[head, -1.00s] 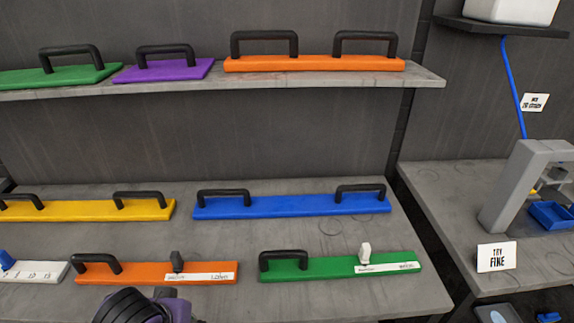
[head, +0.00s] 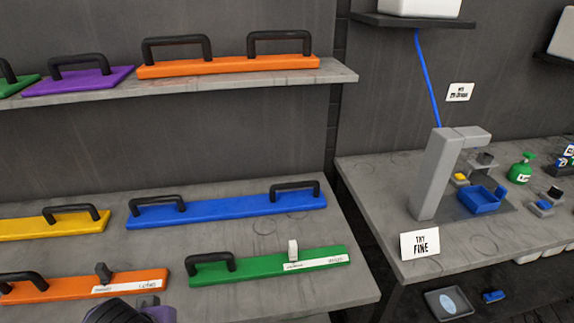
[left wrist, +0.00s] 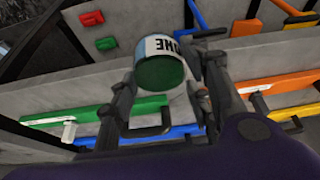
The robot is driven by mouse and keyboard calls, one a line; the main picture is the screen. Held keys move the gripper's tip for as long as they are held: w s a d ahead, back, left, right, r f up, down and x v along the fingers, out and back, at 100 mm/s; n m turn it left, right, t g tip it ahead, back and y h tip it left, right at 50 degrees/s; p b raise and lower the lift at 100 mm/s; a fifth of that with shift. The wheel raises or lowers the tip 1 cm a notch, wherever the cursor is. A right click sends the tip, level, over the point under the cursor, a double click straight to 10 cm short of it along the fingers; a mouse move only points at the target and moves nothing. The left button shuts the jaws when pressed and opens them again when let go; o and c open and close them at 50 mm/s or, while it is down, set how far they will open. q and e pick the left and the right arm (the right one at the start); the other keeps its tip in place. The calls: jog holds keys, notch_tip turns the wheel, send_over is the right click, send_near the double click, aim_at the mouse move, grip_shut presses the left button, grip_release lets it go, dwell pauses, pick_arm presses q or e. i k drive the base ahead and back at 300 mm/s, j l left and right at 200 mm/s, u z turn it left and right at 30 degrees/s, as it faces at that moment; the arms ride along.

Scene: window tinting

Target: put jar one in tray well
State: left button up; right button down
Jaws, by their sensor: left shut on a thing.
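In the left wrist view a jar (left wrist: 160,76) shows its round green end toward me, with a white and blue label whose lettering is upside down and hard to read. My left gripper (left wrist: 160,92) is shut on it, one finger on each side, and holds it clear of the benches. In the head view only a purple and black part of my left arm shows at the bottom edge; the jar is out of that view. A blue tray (head: 484,202) sits by a grey stand on the right bench. A dark tray (head: 449,302) with a pale oval recess lies lower down. I cannot tell which is the tray well.
The left bench holds a green bar (head: 265,266), a blue bar (head: 228,208) and other handled bars. A green bottle (head: 520,170) stands farther right. A gap separates the benches.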

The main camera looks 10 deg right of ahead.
aim_at(476, 201)
jog(key=l+z, duration=0.45)
jog(key=l, duration=3.25)
jog(key=i, duration=0.05)
